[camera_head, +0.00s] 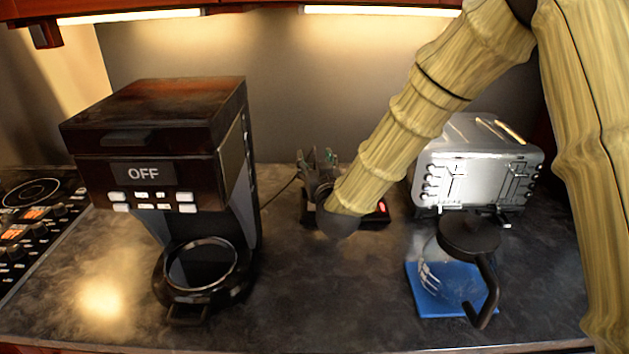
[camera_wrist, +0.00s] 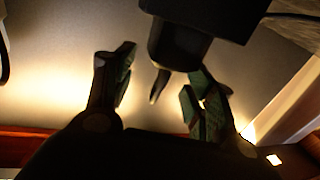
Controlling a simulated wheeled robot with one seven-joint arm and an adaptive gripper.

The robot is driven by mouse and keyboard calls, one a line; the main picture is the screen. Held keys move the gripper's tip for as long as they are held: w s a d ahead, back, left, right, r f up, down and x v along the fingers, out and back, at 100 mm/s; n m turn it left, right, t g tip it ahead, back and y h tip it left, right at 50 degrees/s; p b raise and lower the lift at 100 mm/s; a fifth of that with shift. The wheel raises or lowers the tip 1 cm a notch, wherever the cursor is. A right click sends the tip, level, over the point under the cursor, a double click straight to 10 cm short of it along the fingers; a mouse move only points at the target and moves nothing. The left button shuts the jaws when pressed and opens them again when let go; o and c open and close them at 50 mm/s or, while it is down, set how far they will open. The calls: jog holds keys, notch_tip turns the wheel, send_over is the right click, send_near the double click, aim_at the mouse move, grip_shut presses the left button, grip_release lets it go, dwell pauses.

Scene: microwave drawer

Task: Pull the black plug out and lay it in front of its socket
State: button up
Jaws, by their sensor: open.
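My gripper (camera_head: 318,160) is over the left end of a dark power strip (camera_head: 374,219), with its fingers apart. In the wrist view my gripper (camera_wrist: 160,72) also shows open, with green-lined fingers. A black block-like thing, apparently the black plug (camera_wrist: 180,42), reaches from the top edge toward the gap between the fingers. A thin dark pin-like piece sticks out from it. I cannot tell whether it touches a finger or sits in its socket. In the head view the plug and socket are not clear behind my gripper and arm. The strip has a red-lit switch (camera_head: 382,207).
A black coffee maker (camera_head: 150,180) marked OFF stands left, with a thin cord (camera_head: 280,192) running toward the strip. A silver toaster (camera_head: 478,165) stands right, behind a glass carafe (camera_head: 450,270) on a blue mat (camera_head: 425,300). The counter before the strip is clear.

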jog(key=shift+s, duration=0.1)
grip_shut()
jog(key=shift+f, duration=0.1)
dwell(0.4)
